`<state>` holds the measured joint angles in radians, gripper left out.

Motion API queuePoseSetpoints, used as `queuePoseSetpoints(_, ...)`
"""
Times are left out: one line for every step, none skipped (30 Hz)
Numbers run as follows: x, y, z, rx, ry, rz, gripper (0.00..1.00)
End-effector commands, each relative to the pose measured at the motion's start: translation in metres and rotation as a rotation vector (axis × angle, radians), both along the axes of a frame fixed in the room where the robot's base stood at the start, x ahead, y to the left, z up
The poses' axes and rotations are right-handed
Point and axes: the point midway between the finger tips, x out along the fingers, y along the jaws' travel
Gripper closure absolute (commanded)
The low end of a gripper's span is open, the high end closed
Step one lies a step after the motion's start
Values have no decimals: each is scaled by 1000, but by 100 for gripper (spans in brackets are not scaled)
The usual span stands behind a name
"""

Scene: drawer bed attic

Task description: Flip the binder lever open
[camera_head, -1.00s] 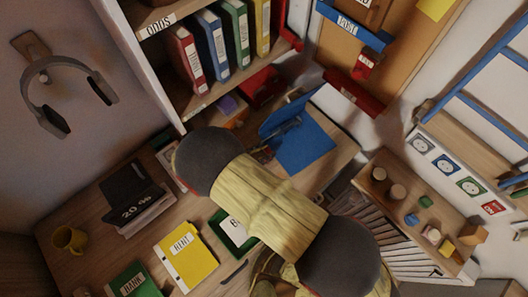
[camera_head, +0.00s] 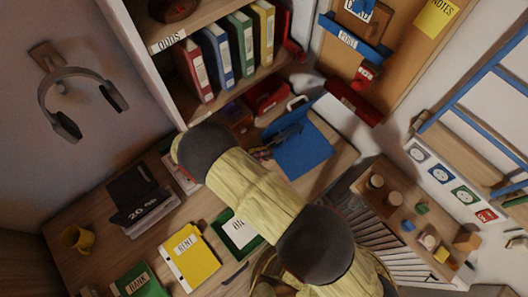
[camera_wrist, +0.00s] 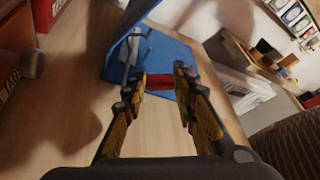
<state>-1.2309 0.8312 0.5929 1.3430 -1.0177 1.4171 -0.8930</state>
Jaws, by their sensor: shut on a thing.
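The blue binder (camera_head: 305,152) lies open on the desk in the head view, with one blue side raised at its far left edge. It also shows ahead of my gripper in the wrist view (camera_wrist: 178,55). Its dark grey metal mechanism (camera_wrist: 137,52) stands near the raised side. My gripper (camera_wrist: 160,82) has yellow and black fingers and is at the binder's near edge. It is shut on a small red piece (camera_wrist: 158,81) between the fingertips. I cannot tell clearly whether this piece joins the lever. In the head view, my arm partly hides the gripper.
The desk holds a yellow folder (camera_head: 190,255), green folders, a yellow mug (camera_head: 76,239) and a dark calendar (camera_head: 140,200). A shelf with upright binders (camera_head: 215,60) stands behind. A small cabinet (camera_head: 410,220) with blocks and cups is on the right.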

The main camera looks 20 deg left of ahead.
Motion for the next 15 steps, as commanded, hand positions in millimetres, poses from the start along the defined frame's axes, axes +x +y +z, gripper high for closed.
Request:
queuePoseSetpoints(1, 0, 1, -13, 7, -1, 100)
queuePoseSetpoints(1, 1, 1, -19, 11, -1, 100)
queuePoseSetpoints(1, 1, 1, -27, 17, 0, 100)
queuePoseSetpoints(1, 2, 1, -31, 19, -1, 100)
queuePoseSetpoints(2, 2, 1, -34, 22, 0, 100)
queuePoseSetpoints(2, 2, 2, -38, 25, 0, 100)
queuePoseSetpoints(2, 2, 2, -41, 27, 0, 100)
queuePoseSetpoints(2, 2, 2, -42, 28, 1, 100)
queuePoseSetpoints(2, 2, 2, -43, 29, 0, 100)
queuePoseSetpoints(2, 3, 2, -44, 30, 1, 100)
queuePoseSetpoints(2, 3, 2, -44, 30, 1, 100)
queuePoseSetpoints(2, 2, 2, -44, 30, 1, 100)
queuePoseSetpoints(2, 2, 2, -44, 30, 1, 100)
queuePoseSetpoints(2, 2, 2, -44, 30, 1, 100)
queuePoseSetpoints(2, 2, 2, -44, 30, 1, 100)
